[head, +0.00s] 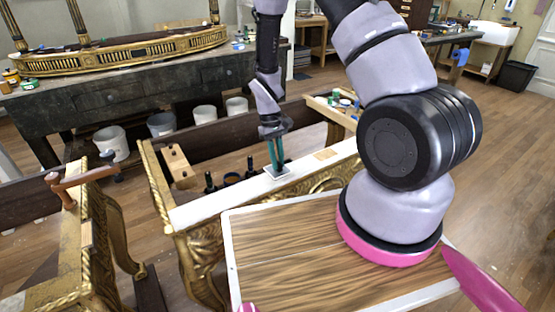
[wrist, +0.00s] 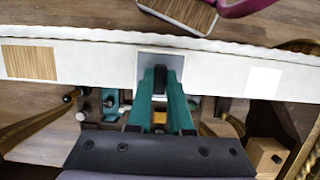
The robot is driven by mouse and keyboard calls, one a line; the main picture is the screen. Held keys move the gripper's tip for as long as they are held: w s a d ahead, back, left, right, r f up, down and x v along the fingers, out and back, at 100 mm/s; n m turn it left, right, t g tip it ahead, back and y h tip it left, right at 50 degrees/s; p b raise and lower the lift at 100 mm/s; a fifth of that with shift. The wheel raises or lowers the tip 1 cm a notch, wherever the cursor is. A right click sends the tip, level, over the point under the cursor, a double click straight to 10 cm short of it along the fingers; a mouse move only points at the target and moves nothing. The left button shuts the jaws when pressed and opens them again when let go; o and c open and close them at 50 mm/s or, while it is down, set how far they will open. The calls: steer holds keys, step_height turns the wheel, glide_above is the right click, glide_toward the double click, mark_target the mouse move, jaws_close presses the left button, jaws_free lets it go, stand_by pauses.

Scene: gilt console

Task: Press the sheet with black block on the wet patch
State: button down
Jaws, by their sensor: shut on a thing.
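My gripper (head: 276,168) points down over the white top rail (head: 215,205) of the gilt console. In the wrist view its green fingers (wrist: 160,98) are shut on a small black block (wrist: 159,80). A pale grey square sheet (wrist: 175,60) lies on the rail under the fingertips; it also shows in the head view (head: 285,174). The block is at or just over the sheet; I cannot tell if they touch. I make out no wet patch; what lies under the sheet is hidden. A brighter white square (wrist: 263,82) is on the rail to the right in the wrist view.
A bare wood-coloured square (head: 325,154) is on the rail, right of my gripper in the head view. Dark-handled tools (head: 210,183) and a wooden block (head: 177,161) are behind the rail. A wooden board with a pale edge (head: 290,245) is in front.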

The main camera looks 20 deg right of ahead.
steer(key=shift+f, duration=0.65)
stand_by(1.6)
steer(key=shift+r, duration=3.55)
steer(key=shift+s, duration=0.1)
